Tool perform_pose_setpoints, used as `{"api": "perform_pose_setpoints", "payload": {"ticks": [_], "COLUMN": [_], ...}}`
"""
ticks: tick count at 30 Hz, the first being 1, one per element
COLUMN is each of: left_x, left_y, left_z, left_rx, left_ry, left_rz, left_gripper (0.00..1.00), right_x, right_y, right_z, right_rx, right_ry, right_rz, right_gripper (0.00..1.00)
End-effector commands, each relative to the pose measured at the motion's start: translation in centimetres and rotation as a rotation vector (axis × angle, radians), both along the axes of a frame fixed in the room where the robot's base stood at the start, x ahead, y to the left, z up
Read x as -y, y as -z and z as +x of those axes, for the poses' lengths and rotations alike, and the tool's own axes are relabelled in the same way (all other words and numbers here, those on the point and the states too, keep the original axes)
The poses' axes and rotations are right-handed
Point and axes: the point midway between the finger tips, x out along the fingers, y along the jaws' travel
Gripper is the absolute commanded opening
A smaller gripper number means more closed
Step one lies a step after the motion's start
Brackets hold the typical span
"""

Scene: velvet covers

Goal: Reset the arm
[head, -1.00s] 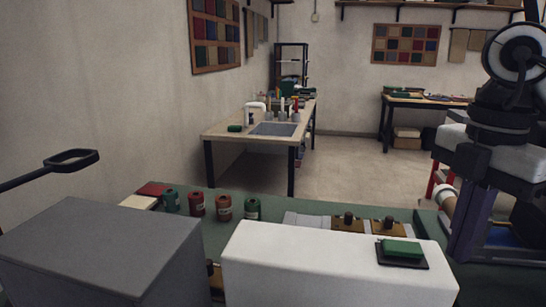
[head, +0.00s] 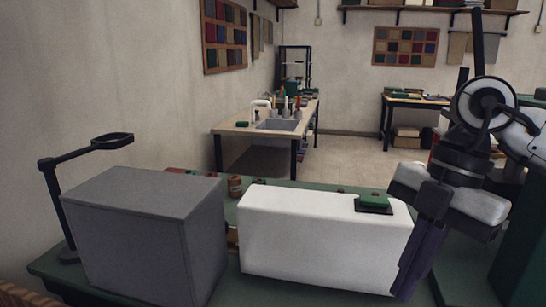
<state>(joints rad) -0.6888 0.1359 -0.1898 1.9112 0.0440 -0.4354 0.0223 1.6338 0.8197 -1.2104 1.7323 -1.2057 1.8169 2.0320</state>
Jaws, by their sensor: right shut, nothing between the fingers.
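My right arm comes in from the right side of the head view. Its gripper (head: 408,288) points down, with its dark fingers together and nothing seen between them. The fingers show just right of the white box's right end; I cannot tell whether they touch it. The white box (head: 315,243) stands on the green table (head: 250,290). A green block (head: 373,199) lies on a dark pad on top of the box, left of the gripper. My left gripper is not in view.
A large grey box (head: 140,240) stands left of the white box, with a black ringed stand (head: 62,210) beside it. Several spools (head: 235,186) are partly hidden behind the boxes. A wooden workbench (head: 240,129) stands farther back, with open floor to its right.

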Motion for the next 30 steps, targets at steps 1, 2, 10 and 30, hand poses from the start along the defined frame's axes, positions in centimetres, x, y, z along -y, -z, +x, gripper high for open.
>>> {"api": "perform_pose_setpoints", "payload": {"ticks": [1,2,10,30], "left_x": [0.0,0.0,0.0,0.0], "left_y": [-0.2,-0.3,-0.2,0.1], "left_z": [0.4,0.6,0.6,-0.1], "left_rx": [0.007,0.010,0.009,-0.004], "left_ry": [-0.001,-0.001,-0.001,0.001], "left_rz": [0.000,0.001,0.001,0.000], "left_gripper": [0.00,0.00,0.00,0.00], "right_x": [-1.5,-2.4,-13.2,-17.1], "right_y": [0.8,1.1,3.3,7.3], "right_z": [-0.4,-0.6,-4.2,6.1], "right_rx": [-0.017,-0.026,-0.111,0.221], "right_ry": [-0.043,-0.069,-0.294,0.843], "right_rz": [0.052,0.088,0.586,1.762], "right_gripper": [0.00,0.00,0.00,0.00]}}
